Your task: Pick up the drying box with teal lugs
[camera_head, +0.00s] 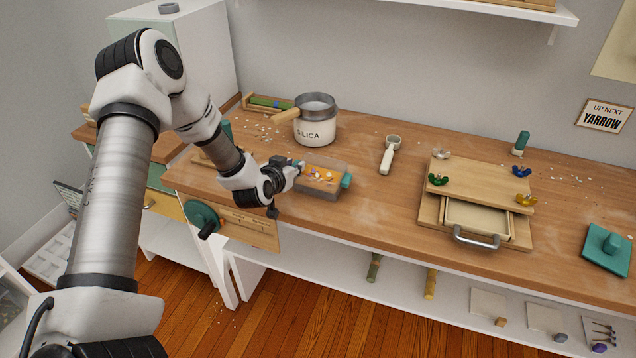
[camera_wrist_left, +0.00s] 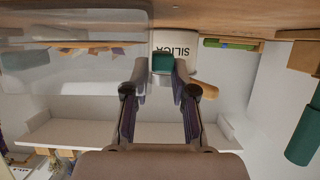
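The drying box (camera_head: 318,191) is a clear, low box with small orange and pale pieces showing inside. It sits near the front edge of the wooden bench. One teal lug (camera_head: 347,180) sticks out on its right side. My left gripper (camera_head: 297,168) is at the box's left end. In the left wrist view the other teal lug (camera_wrist_left: 163,62) shows between the fingertips of my left gripper (camera_wrist_left: 162,70), which stand apart on either side of it. The clear box wall (camera_wrist_left: 75,70) fills the upper left there. My right gripper is not in view.
A pot labelled SILICA (camera_head: 315,125) stands behind the box. A white-handled tool (camera_head: 389,155) lies to the right, beyond it a wooden press (camera_head: 480,185) with coloured wing nuts. A teal crank wheel (camera_head: 202,217) is on the bench front. Bench space right of the box is clear.

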